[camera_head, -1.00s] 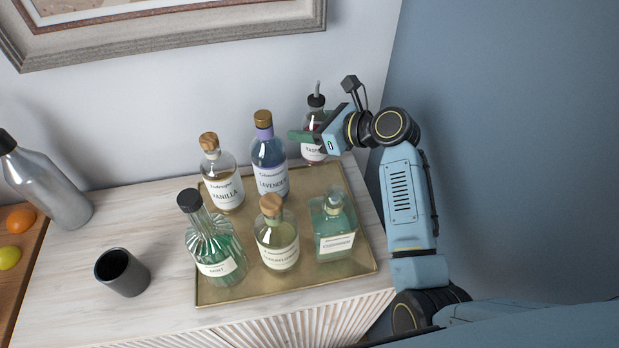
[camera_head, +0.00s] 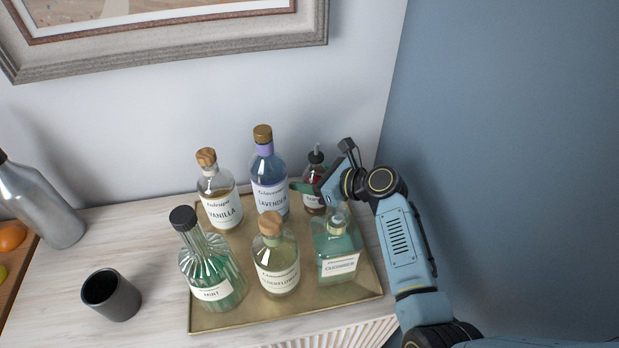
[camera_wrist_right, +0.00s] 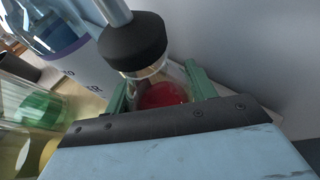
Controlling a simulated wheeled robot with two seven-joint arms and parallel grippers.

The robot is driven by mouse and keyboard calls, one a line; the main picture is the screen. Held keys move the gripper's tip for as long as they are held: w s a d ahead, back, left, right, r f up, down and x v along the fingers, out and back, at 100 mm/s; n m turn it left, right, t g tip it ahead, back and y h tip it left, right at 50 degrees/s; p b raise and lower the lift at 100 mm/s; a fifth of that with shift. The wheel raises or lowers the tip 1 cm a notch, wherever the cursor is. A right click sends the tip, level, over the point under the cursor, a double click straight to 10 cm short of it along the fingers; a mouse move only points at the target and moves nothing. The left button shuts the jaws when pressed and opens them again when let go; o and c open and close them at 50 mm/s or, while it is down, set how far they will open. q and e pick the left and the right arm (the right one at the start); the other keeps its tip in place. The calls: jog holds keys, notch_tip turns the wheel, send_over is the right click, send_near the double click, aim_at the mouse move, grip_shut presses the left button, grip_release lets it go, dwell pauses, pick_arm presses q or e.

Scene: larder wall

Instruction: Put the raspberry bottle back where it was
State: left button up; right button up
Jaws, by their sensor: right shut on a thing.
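The raspberry bottle (camera_head: 313,178) has a dark cap with a pourer and red liquid inside. It is upright at the back right of the brass tray (camera_head: 250,318), to the right of the lavender bottle and behind the cucumber bottle. My right gripper (camera_head: 308,188) is shut around it. In the right wrist view the raspberry bottle (camera_wrist_right: 162,94) sits between the green fingers (camera_wrist_right: 160,88), its dark cap towards the camera. I cannot tell whether its base touches the tray. My left gripper is not in view.
On the tray stand the vanilla (camera_head: 219,192), lavender (camera_head: 269,178), mint (camera_head: 212,265), elderflower (camera_head: 276,262) and cucumber (camera_head: 337,252) bottles. A dark cup (camera_head: 111,296) and a steel bottle (camera_head: 40,205) stand left of the tray. The blue wall (camera_head: 500,150) is close on the right.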

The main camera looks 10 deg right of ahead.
jog(key=shift+w, duration=0.1)
jog(key=o, duration=1.4)
jog(key=shift+f, duration=0.15)
jog(key=shift+d+r, duration=0.1)
jog(key=shift+r, duration=0.15)
jog(key=p+v, duration=0.1)
jog(key=v, duration=0.6)
jog(key=shift+s, duration=0.25)
jog(key=shift+d, duration=0.15)
